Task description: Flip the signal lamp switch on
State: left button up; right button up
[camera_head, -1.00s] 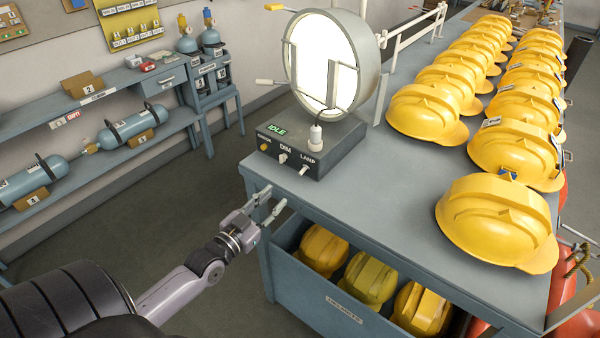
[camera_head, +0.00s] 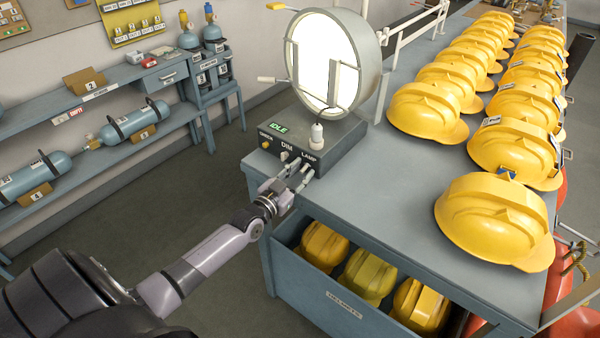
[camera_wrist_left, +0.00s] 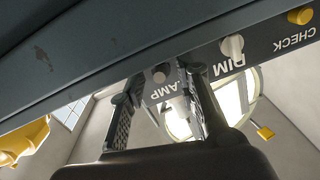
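The signal lamp is a big round lit lamp (camera_head: 322,62) on a dark control box (camera_head: 335,135) at the bench's near left corner. Its green display reads IDLE. The front panel has a yellow CHECK button (camera_head: 265,145), a DIM knob (camera_wrist_left: 232,46) and the LAMP switch (camera_wrist_left: 160,73). My left gripper (camera_head: 298,173) is right in front of the panel, by the DIM and LAMP labels. In the left wrist view its two fingers (camera_wrist_left: 158,98) are apart, and the LAMP switch shows between their tips. Contact with the switch cannot be told. My right gripper is not in view.
Rows of yellow helmets (camera_head: 495,220) cover the bench (camera_head: 390,200) on the right. A bin (camera_head: 345,305) with more helmets is under the bench. Blue cylinders (camera_head: 135,123) lie on the shelf at left. The bench top between box and helmets is clear.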

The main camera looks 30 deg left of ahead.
pick_arm(q)
jog(key=shift+c, duration=0.5)
grip_shut()
jog(key=f+t+b, duration=0.1)
jog(key=b, duration=0.3)
jog(key=shift+r, duration=0.3)
jog(key=shift+o, duration=0.5)
grip_release()
